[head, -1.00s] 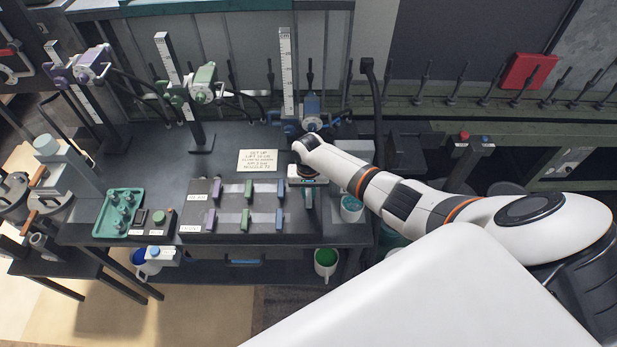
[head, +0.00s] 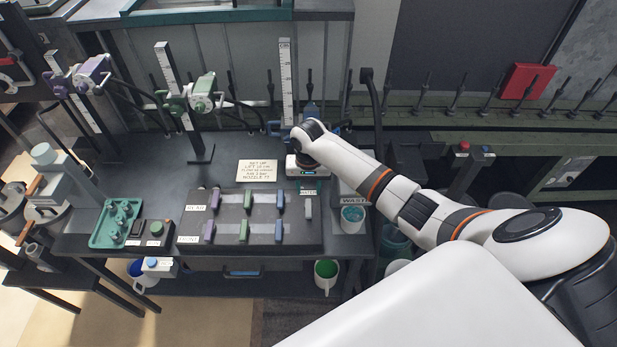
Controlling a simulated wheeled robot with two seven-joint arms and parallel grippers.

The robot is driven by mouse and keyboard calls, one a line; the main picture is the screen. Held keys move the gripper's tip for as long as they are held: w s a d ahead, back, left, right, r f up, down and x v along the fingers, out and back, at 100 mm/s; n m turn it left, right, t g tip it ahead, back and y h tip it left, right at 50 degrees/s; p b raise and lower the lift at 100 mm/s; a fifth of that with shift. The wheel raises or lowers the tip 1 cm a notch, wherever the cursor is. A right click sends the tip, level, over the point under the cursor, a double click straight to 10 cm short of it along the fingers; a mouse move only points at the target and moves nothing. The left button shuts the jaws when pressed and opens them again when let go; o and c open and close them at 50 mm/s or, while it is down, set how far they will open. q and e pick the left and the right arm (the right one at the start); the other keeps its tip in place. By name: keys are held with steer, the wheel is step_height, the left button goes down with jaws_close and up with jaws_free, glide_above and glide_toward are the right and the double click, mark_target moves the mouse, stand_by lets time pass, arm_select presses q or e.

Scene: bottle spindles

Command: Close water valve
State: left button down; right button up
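A small grey lever (head: 308,208) stands at the right end of the dark valve panel, just below a green label (head: 309,190) that seems to read WATER. It looks upright in the picture, in line with the coloured levers beside it. My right gripper (head: 307,178) hangs just behind the label, apart from the grey lever in the picture. Its white body and small display show, but its fingers are hidden or too small to tell open from shut. My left gripper is out of view.
Purple, green and blue levers (head: 244,230) stand in two rows on the panel (head: 262,217). A teal tray (head: 103,235) is at left, and a cup (head: 352,215) marked WASTE at right. A ruler stand (head: 287,85) rises behind my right gripper.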

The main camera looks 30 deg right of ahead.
steer(key=shift+r+b, duration=0.4)
steer(key=shift+r, duration=1.85)
